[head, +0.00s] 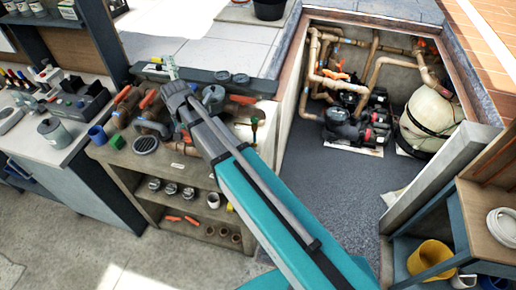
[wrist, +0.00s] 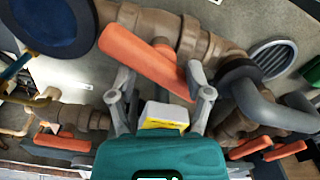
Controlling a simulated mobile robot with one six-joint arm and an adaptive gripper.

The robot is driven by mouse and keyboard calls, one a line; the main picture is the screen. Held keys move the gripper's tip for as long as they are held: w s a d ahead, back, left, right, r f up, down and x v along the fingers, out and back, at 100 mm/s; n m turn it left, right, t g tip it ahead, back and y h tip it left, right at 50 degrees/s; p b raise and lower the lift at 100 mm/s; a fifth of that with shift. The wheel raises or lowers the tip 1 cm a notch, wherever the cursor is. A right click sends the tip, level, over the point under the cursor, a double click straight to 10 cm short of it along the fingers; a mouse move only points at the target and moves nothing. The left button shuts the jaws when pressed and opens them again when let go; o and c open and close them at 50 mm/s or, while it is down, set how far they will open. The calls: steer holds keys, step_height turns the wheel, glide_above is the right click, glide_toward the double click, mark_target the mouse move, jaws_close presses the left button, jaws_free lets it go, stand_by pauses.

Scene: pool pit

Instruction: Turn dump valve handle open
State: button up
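In the wrist view, a long orange valve handle (wrist: 140,57) is mounted on a brown pipe valve (wrist: 195,40) and lies slantwise just beyond my gripper (wrist: 163,88). The two grey fingers stand apart, one to each side of the handle's lower right part. No clear contact shows, and nothing is seen clamped. In the head view my gripper (head: 176,92) is over the workbench (head: 185,165) among brown valves with orange handles, including one at the left (head: 148,99). Which of them is the dump valve I cannot tell. My fingertips are hard to make out there.
Other orange handles (wrist: 62,142) show near the wrist view's edges. A round grate (head: 146,144) and blue mug (head: 97,133) are on the benches. The pump pit at right holds pipes, black pumps (head: 347,124) and a beige tank (head: 432,115). Its grey floor (head: 330,190) is largely clear.

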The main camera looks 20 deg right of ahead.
mark_target(188, 135)
steer(key=m, duration=0.4)
steer(key=shift+m, duration=0.3)
step_height(188, 135, up, 14)
steer(key=p, duration=1.4)
steer(key=s+d+f+n+b, duration=0.3)
steer(key=s+d+f+b, duration=0.3)
steer(key=d, duration=0.5)
steer(key=s+d+f+n+b, duration=0.3)
steer(key=s+d+f+b, duration=0.4)
steer(key=d, duration=0.4)
steer(key=shift+f+b, duration=0.55)
